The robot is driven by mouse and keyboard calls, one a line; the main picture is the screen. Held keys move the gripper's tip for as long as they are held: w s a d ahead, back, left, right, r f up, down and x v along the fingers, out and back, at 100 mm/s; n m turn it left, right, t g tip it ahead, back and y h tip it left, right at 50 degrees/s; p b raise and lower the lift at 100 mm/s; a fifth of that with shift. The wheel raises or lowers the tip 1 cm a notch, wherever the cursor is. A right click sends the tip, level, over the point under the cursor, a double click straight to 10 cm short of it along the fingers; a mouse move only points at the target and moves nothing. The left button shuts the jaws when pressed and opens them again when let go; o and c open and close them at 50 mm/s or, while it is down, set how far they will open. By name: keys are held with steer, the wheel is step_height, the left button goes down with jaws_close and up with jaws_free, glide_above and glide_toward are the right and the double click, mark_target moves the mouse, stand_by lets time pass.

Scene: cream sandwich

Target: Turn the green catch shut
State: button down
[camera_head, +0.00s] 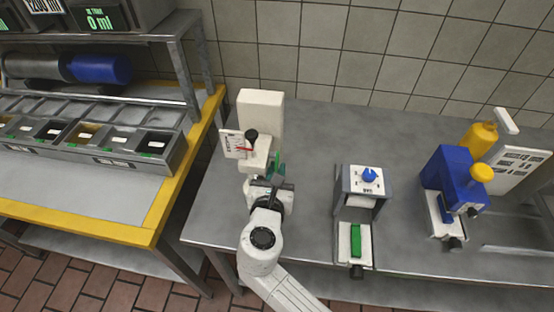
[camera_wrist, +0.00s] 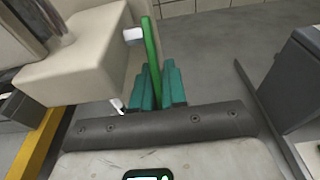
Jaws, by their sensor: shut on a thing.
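The cream machine (camera_head: 262,112) stands at the left of the steel table, with its cream body also at the left of the wrist view (camera_wrist: 85,62). The green catch (camera_wrist: 151,42) is a narrow bar standing roughly upright along the machine's side, by a white pin (camera_wrist: 133,35). My gripper (camera_wrist: 159,84) has teal fingers on either side of the catch's lower end and is shut on it. In the head view my gripper (camera_head: 278,168) is at the machine's right side, where the catch is hard to tell from the fingers.
A blue machine (camera_head: 452,178) with a yellow knob is farther right. A yellow-edged counter (camera_head: 82,222) is at the left. Table between the cream and grey devices is clear.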

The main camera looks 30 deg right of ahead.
steer(key=shift+a+r+p, duration=0.1)
steer(key=shift+r+p, duration=0.2)
steer(key=shift+p, duration=0.35)
steer(key=shift+f, duration=0.2)
steer(key=c, duration=1.3)
jaws_free()
steer(key=shift+o, duration=0.2)
steer(key=shift+s, duration=0.1)
steer(key=b+v, duration=0.1)
steer(key=v, duration=0.9)
steer(key=shift+s+a+r, duration=0.2)
steer(key=shift+s+r, duration=0.05)
steer(key=shift+r, duration=0.1)
